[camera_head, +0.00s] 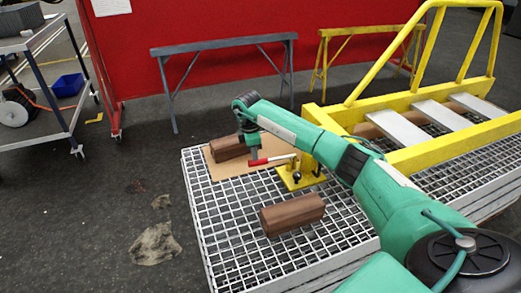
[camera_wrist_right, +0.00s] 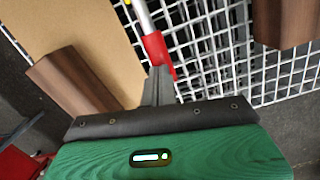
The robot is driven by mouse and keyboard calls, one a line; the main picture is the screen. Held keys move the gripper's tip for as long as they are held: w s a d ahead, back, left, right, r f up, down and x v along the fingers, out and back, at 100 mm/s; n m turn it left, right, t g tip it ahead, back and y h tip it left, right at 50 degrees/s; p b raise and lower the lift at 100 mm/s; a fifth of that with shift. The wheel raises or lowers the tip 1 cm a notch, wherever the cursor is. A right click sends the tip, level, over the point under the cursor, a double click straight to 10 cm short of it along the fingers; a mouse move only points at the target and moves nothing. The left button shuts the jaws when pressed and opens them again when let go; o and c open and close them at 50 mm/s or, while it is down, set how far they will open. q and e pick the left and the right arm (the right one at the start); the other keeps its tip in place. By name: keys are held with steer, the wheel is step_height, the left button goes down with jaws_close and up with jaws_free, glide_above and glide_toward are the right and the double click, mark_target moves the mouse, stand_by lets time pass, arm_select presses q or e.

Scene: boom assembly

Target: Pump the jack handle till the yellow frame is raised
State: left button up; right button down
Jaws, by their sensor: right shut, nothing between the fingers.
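The yellow frame (camera_head: 440,152) with its railing lies at the right in the head view, over the grating. At its near end is a small jack with a yellow base plate (camera_head: 292,181). The jack handle is a silver rod with a red grip (camera_head: 262,161), pointing left, and the grip also shows in the wrist view (camera_wrist_right: 154,46). My right gripper (camera_head: 252,153) is shut and empty, its fingers (camera_wrist_right: 160,78) right at the red grip's end. I cannot tell whether they touch it. My left gripper is out of view.
One brown wooden block (camera_head: 228,147) lies on a cardboard sheet (camera_head: 218,171), another (camera_head: 292,213) on the metal grating (camera_head: 222,233). Grey (camera_head: 225,44) and yellow (camera_head: 322,60) trestles stand behind. A cart (camera_head: 40,42) is at left, with open floor between.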

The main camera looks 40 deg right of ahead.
steer(key=shift+w+a+r, duration=0.3)
steer(key=shift+a+r, duration=0.15)
steer(key=shift+a, duration=0.25)
steer(key=shift+w+a, duration=0.1)
steer(key=shift+a, duration=0.05)
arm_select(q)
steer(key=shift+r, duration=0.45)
arm_select(e)
steer(key=shift+f, duration=0.1)
arm_select(q)
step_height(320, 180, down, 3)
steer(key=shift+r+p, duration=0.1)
steer(key=shift+p, duration=0.35)
arm_select(e)
step_height(320, 180, up, 14)
steer(key=a, duration=0.1)
steer(key=shift+w+a, duration=0.15)
steer(key=shift+w, duration=0.15)
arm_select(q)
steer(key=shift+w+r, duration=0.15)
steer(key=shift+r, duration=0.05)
arm_select(e)
steer(key=shift+f, duration=0.15)
